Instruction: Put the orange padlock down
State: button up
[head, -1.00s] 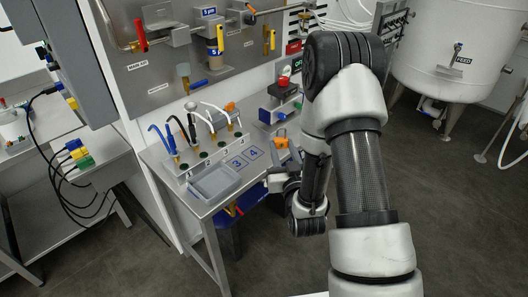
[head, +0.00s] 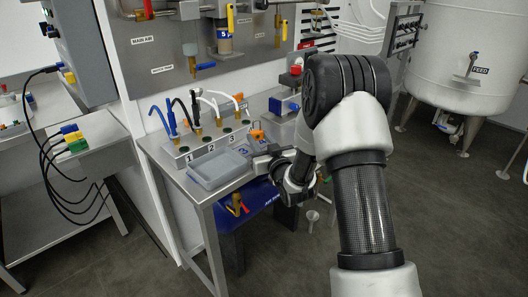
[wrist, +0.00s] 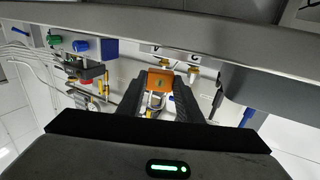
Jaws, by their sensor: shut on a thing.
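The orange padlock (wrist: 160,80) is between the two dark fingers of my gripper (wrist: 160,98) in the wrist view. Its shackle shows pale below the body, towards my palm. In the head view the padlock (head: 258,135) shows as a small orange patch at the tip of my gripper (head: 263,150), over the right part of the steel bench (head: 206,192). My gripper is shut on it. My fingers and wrist partly cover it and the bench beneath, so I cannot tell whether it touches the bench.
A grey tray (head: 218,184) lies on the bench just left of my gripper. Behind it stands a numbered block (head: 206,150) with several valves and coloured hoses. A blue-ended box (head: 284,104) stands at the back right. A blue bin (head: 262,200) with tools is below the bench.

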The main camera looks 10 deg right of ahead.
jog(key=shift+f+b, duration=0.4)
jog(key=shift+f, duration=1.65)
jog(key=shift+f, duration=0.1)
jog(key=shift+f, duration=0.15)
jog(key=o, duration=1.1)
jog(key=shift+o, duration=0.2)
